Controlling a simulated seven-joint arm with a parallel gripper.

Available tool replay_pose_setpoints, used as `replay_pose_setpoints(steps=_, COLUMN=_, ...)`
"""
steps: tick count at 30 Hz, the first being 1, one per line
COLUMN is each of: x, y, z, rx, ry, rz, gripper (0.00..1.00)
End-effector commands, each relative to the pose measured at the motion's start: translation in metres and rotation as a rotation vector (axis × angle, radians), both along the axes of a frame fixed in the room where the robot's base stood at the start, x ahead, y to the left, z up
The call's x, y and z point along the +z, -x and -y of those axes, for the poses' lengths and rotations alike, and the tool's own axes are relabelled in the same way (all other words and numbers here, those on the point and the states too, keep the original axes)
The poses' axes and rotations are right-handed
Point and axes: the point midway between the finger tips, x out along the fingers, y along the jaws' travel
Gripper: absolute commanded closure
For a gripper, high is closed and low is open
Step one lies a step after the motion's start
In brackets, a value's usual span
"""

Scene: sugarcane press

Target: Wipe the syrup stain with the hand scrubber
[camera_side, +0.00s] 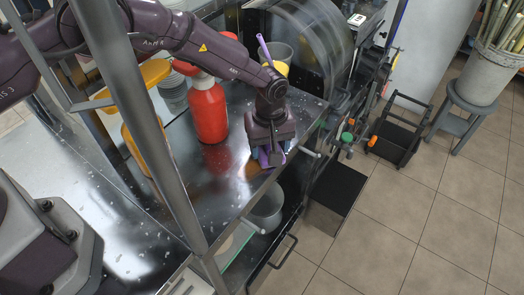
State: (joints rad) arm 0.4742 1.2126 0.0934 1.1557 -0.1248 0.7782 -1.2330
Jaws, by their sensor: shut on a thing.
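My gripper (272,155) points down at the right edge of the metal counter (215,195). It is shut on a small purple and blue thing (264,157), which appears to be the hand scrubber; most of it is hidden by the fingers. The scrubber is at or just above the counter top; I cannot tell if it touches. A faint reddish-brown patch (252,170) on the counter just left of the gripper may be the syrup stain.
A red bottle (208,110) stands left of my gripper. A yellow cup (275,68) and a grey cup (282,52) stand behind it. The press (315,45) is at the back right. A metal post (140,120) crosses the foreground. A bucket (267,210) sits below the counter edge.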

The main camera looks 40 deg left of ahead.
Motion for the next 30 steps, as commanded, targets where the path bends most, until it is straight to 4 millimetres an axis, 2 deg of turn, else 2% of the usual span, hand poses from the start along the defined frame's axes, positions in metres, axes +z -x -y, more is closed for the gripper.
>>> replay_pose_setpoints(steps=14, x=-0.001, y=-0.038, z=-0.001, rx=0.000, ry=-0.001, rz=-0.001, gripper=0.61)
replay_pose_setpoints(steps=30, x=-0.001, y=0.011, z=0.000, rx=-0.001, ry=-0.001, rz=-0.004, gripper=0.61)
